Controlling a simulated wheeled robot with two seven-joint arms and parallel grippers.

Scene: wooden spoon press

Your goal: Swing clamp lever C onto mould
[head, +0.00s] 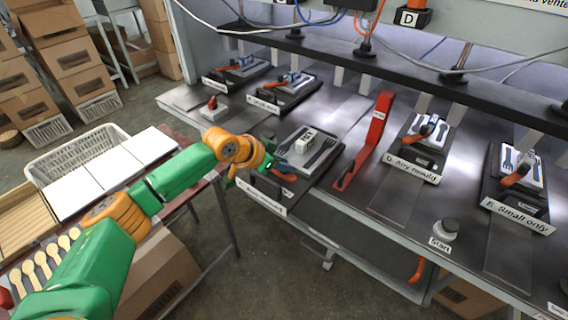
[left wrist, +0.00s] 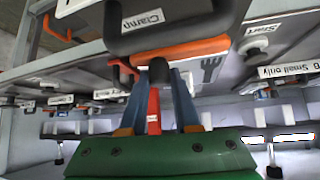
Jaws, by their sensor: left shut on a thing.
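My left gripper (head: 262,165) is at the front left of station C, beside the mould. The mould (head: 318,155) is a dark plate with fork-shaped cavities and a pale block on it. The orange grip of clamp lever C (head: 286,177) shows at the mould's front edge, just right of my gripper. The lever's pivot is hidden, and part of the mould is behind my arm. My right gripper is not in view.
A red angled bar (head: 368,140) stands on the bench right of the mould. Station D (head: 412,165) and the small-only station (head: 518,215) lie further right, near a Start button (head: 445,230). A side table with white boards (head: 95,180) is at left.

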